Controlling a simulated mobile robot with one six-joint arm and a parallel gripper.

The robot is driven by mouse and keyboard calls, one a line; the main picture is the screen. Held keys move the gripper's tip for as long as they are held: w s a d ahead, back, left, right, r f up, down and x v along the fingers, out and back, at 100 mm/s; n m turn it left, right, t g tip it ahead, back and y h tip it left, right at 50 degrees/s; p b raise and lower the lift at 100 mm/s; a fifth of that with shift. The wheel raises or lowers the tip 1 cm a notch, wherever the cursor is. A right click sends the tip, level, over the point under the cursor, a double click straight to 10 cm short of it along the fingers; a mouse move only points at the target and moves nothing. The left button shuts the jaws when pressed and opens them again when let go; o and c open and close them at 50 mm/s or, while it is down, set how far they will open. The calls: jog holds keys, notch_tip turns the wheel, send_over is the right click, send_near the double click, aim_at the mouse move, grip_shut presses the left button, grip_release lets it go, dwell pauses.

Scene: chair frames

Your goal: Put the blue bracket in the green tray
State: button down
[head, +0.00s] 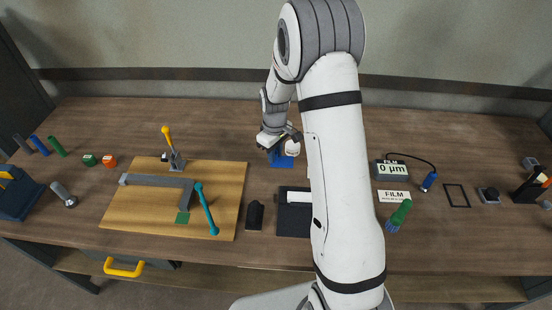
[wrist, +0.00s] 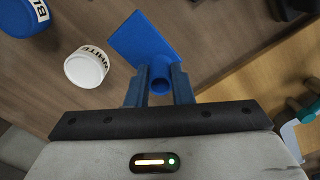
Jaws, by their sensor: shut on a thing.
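My gripper (wrist: 159,82) is shut on the blue bracket (wrist: 143,38), a flat blue plate with a round tube at one end. The tube sits between the two fingers and the plate extends beyond them. In the head view, my gripper (head: 276,139) is over the back middle of the bench, with the blue bracket (head: 282,161) beneath it. I cannot tell whether the plate touches the bench.
A white jar (wrist: 86,69) and a blue jar (wrist: 25,15) stand near the bracket. The wooden board (head: 225,190) carries a grey frame (head: 160,181), clamp (head: 175,160) and teal tool (head: 206,208). A black mat (head: 290,226) lies in front. My arm hides part of the bench.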

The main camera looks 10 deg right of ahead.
aim_at(282, 158)
notch_tip(282, 158, down, 3)
jog(key=shift+s+f+p, duration=0.1)
jog(key=shift+p, duration=0.3)
jog(key=shift+f, duration=0.3)
jog(key=shift+f, duration=0.2)
jog(key=c, duration=1.3)
grip_release()
jog(key=shift+r, duration=0.1)
